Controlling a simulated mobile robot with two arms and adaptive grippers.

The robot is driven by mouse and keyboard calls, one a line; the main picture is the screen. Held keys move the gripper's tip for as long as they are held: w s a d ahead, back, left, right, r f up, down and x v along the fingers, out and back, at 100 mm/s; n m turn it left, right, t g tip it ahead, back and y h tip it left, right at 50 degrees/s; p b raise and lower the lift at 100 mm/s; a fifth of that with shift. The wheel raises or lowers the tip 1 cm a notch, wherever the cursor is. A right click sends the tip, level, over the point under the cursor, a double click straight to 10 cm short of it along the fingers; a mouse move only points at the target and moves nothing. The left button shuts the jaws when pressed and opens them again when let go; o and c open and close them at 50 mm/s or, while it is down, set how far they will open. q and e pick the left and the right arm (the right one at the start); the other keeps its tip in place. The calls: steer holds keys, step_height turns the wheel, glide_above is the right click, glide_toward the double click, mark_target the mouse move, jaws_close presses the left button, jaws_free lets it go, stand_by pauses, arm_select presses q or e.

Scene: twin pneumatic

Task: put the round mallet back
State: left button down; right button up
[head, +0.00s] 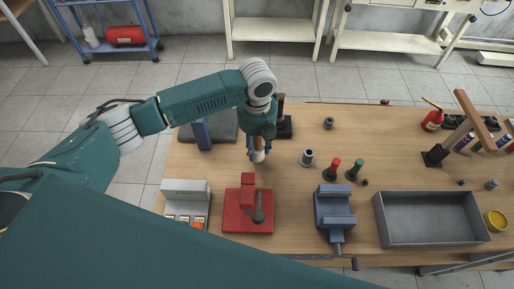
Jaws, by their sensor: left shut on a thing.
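My left gripper (258,151) points down over the wooden workbench (220,167), between the red fixture and the black stand. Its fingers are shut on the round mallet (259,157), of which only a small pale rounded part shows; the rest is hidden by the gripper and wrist. A black stand (285,130) with a brown upright piece is just right of the wrist, partly hidden. I cannot tell whether the mallet touches the bench. My right gripper is not in view.
A red fixture (235,213) stands in front of the gripper. To the right are a grey cylinder (307,158), red and green-topped pieces, a blue vise (334,208) and a grey tray (380,222). The back middle is mostly clear.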

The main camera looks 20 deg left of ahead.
arm_select(q)
steer(key=shift+f, duration=0.8)
steer(key=shift+f, duration=0.15)
steer(key=c, duration=1.2)
jaws_free()
steer(key=shift+r, duration=0.45)
step_height(320, 180, up, 11)
steer(key=b, duration=0.2)
steer(key=shift+r+b, duration=0.2)
steer(key=shift+b, duration=0.15)
